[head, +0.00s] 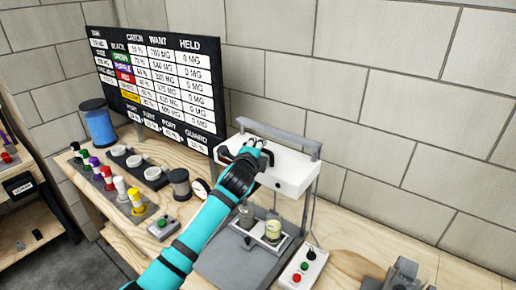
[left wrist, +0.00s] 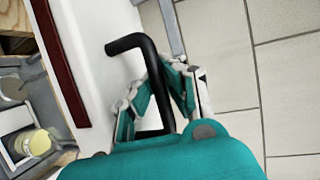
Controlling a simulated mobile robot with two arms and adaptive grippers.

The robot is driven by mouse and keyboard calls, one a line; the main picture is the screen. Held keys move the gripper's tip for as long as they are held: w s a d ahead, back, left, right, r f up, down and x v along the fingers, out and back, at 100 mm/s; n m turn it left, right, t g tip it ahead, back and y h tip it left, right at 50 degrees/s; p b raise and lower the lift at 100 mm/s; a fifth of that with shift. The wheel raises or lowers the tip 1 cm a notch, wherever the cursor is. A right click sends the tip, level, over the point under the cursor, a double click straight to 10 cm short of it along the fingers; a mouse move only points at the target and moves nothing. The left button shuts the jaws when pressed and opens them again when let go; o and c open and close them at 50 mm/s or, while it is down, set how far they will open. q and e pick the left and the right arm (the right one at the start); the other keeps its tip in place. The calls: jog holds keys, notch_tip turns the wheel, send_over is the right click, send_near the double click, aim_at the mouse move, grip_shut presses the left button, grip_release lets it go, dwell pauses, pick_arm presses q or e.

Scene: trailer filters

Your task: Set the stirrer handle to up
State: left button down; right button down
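The stirrer is a white box (head: 290,174) on a grey stand with a grey bar over its top. Its handle is a black bent bar (left wrist: 125,43) in the left wrist view, standing out from the white housing (left wrist: 92,62). My left gripper (head: 262,150) is at the left front of the white box in the head view and hides most of the handle there. In the left wrist view the teal and white fingers of my left gripper (left wrist: 160,88) lie close on both sides of the black bar, with their tips drawn in around it. My right gripper is not in view.
Jars (head: 273,231) stand on the stirrer base. A button box (head: 303,268) is to its right, another button box (head: 163,228) to its left. Several colored bottles (head: 107,177) and a blue container (head: 98,122) stand farther left. A black chart board (head: 160,80) is behind.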

pick_arm(q)
jog(key=shift+r, duration=0.3)
jog(key=c, duration=1.3)
grip_release()
jog(key=shift+s+a+r, duration=0.1)
jog(key=shift+s+a, duration=0.05)
jog(key=shift+s, duration=0.15)
jog(key=shift+c, duration=0.2)
jog(key=shift+f, duration=0.2)
jog(key=shift+s, duration=0.2)
jog(key=v, duration=1.1)
jog(key=shift+s, duration=0.3)
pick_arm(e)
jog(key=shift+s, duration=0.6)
pick_arm(q)
jog(key=shift+r, duration=0.1)
